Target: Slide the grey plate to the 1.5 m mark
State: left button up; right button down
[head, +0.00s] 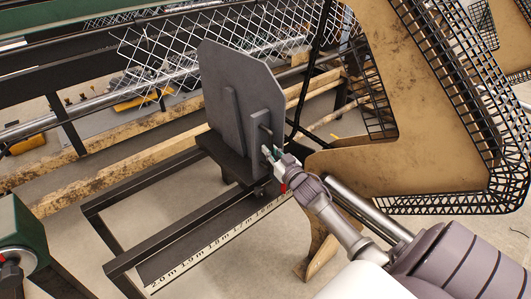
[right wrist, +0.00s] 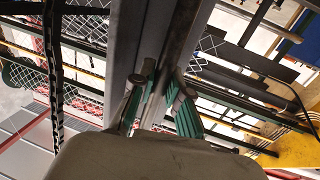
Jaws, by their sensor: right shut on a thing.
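The grey plate (head: 235,95) stands upright on a dark rail frame in the middle of the head view. It has clipped top corners and an upright bar handle on its face. My right gripper (head: 270,153) reaches it from the lower right and is shut on the handle (head: 264,132) at the plate's right side. In the right wrist view the green-padded fingers (right wrist: 166,88) close on a grey upright bar. A white scale strip (head: 215,245) runs along the rail, with 2.0 m at the near left end. Marks by the plate are too small to read surely. My left gripper is not in view.
A tan, stained machine panel with black mesh guards (head: 440,110) stands close on the right, beside my right arm. Chain-link mesh (head: 165,50) lies behind the plate. A green machine housing (head: 18,235) is at the lower left. The rail left of the plate is clear.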

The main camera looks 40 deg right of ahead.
jog(key=shift+d+r, duration=0.25)
jog(key=shift+d, duration=0.1)
jog(key=c, duration=1.5)
grip_release()
jog(key=o, duration=0.4)
jog(key=shift+d+f, duration=0.1)
jog(key=shift+f, duration=0.05)
jog(key=shift+c, duration=0.2)
jog(key=shift+a+f, duration=0.1)
jog(key=shift+a, duration=0.1)
jog(key=shift+s, duration=0.3)
jog(key=s+a, duration=0.2)
jog(key=s, duration=0.9)
jog(key=shift+s, duration=0.1)
